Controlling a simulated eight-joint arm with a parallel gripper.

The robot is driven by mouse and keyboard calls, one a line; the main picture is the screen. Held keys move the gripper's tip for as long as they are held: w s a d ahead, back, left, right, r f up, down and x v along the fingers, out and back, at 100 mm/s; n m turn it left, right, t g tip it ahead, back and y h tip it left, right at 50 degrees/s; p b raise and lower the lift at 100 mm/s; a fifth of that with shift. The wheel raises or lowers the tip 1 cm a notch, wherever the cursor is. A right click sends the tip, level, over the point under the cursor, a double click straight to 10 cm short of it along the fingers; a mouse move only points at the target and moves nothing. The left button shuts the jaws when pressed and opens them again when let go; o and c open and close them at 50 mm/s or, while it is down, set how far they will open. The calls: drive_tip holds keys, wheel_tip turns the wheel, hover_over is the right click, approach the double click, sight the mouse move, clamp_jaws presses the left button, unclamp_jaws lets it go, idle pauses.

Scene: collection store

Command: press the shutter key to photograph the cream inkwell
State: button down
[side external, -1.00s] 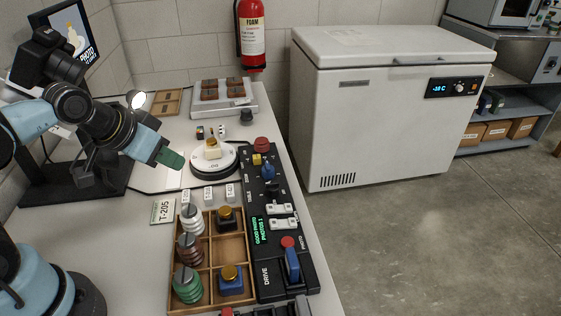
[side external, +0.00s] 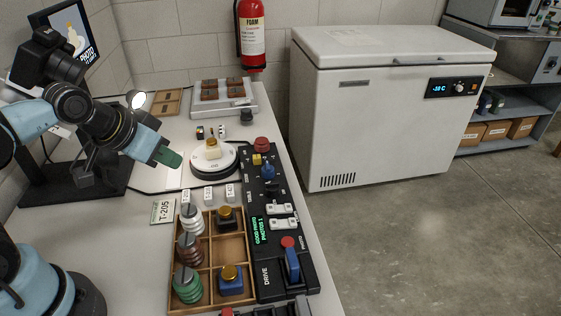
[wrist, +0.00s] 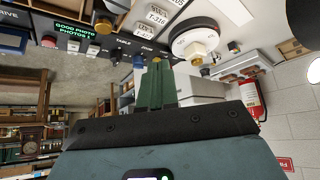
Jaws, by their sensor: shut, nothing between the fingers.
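The cream inkwell (side external: 212,149), with a gold cap, stands on the round white turntable (side external: 225,164); it also shows in the wrist view (wrist: 197,47). My gripper (side external: 170,158), with green fingers, is shut and empty, in the air left of the turntable. Its shut fingers show in the wrist view (wrist: 156,72). The black control panel (side external: 262,190) lies right of the turntable. It carries a red button (side external: 261,144), a yellow key (side external: 257,159), a blue knob (side external: 268,171), white switches (side external: 279,209) and a blue lever (side external: 291,264).
A wooden tray (side external: 207,259) with other inkwells and stacked discs stands in front. A camera (side external: 48,52) and a monitor (side external: 75,32) are at the back left. The panel display (side external: 258,231) reads "GOOD PHOTO, PHOTOS 1". A white freezer (side external: 380,120) stands right of the bench.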

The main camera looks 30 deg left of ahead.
idle(0.7)
drive_tip(key=n+h, duration=0.2)
drive_tip(key=h, duration=0.3)
hover_over(282, 242)
drive_tip(key=shift+f, duration=0.25)
drive_tip(key=shift+f+t, duration=0.1)
drive_tip(key=shift+t, duration=0.2)
drive_tip(key=shift+f, duration=4.25)
drive_tip(key=shift+f, duration=0.15)
drive_tip(key=shift+f, duration=0.3)
